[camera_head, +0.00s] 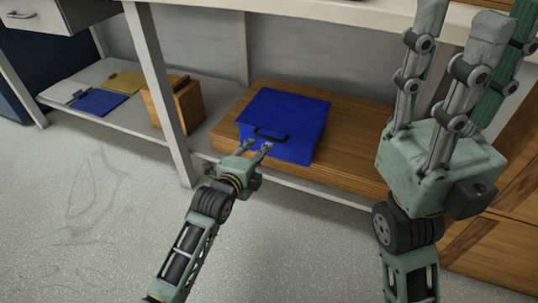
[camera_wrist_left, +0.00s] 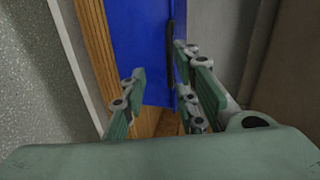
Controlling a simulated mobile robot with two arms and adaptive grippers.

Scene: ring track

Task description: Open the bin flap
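The blue bin (camera_head: 292,112) sits on a wooden board under the counter, its top and front face both closed. A black handle (camera_head: 270,137) is on its front face. My left gripper (camera_head: 258,147) is in front of the bin, its fingertips close to the handle; contact cannot be told. In the left wrist view its fingers (camera_wrist_left: 168,95) are apart, with the blue face (camera_wrist_left: 142,45) and dark handle (camera_wrist_left: 173,40) ahead and nothing clearly held. My right gripper (camera_head: 462,40) is raised at the right, fingers up, apart and empty.
The wooden board (camera_head: 350,140) lies on a low shelf (camera_head: 130,115). A wooden block (camera_head: 182,102) stands left of the bin, behind a grey table leg (camera_head: 158,80). Blue (camera_head: 98,102) and yellow (camera_head: 124,82) flat items lie farther left. The floor at front left is clear.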

